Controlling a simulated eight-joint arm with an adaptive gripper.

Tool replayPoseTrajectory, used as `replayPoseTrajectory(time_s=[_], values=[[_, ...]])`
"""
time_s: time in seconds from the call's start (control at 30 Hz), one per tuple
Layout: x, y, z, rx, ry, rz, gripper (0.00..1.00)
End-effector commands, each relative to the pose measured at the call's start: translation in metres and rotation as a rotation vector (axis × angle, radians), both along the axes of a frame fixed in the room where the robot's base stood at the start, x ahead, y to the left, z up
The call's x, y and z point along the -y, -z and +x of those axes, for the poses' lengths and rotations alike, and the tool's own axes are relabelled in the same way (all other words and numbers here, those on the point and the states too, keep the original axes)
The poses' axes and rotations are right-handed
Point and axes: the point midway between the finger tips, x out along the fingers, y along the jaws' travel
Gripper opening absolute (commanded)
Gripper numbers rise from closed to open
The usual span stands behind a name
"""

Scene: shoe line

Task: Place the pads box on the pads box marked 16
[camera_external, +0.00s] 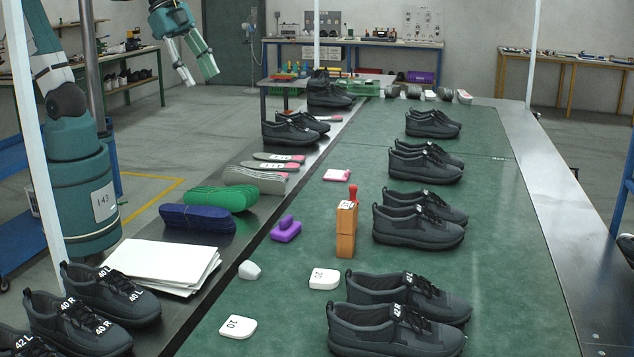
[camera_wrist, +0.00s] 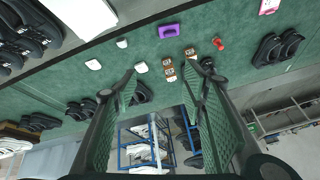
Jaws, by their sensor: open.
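Two brown pads boxes with white labels show side by side in the wrist view, one nearer the red-handled piece (camera_wrist: 190,53) and one farther from it (camera_wrist: 169,71). In the external view they overlap as an upright orange-brown block (camera_external: 346,240) on the green mat, with a white label on top. I cannot read for sure which box is marked 16. My gripper (camera_external: 201,80) is open and empty, high at the upper left in the external view, well away from the boxes. Its spread fingers (camera_wrist: 160,75) also show in the wrist view.
A red handled piece (camera_external: 353,195) stands close behind the boxes. Black shoes (camera_external: 420,227) line the mat just to their right. A purple piece (camera_external: 286,230) and white marked blocks (camera_external: 324,278) lie to the left.

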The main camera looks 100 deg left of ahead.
Motion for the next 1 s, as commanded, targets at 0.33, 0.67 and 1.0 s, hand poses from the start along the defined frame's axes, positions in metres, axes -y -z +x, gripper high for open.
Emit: replayPoseTrajectory(time_s=[0.33,0.67,1.0], values=[[-0.001,0.018,-0.061,0.066,-0.145,-0.081,0.42],[-0.001,0.041,-0.106,0.122,-0.267,-0.159,0.42],[-0.001,0.049,-0.119,0.14,-0.306,-0.187,0.42]])
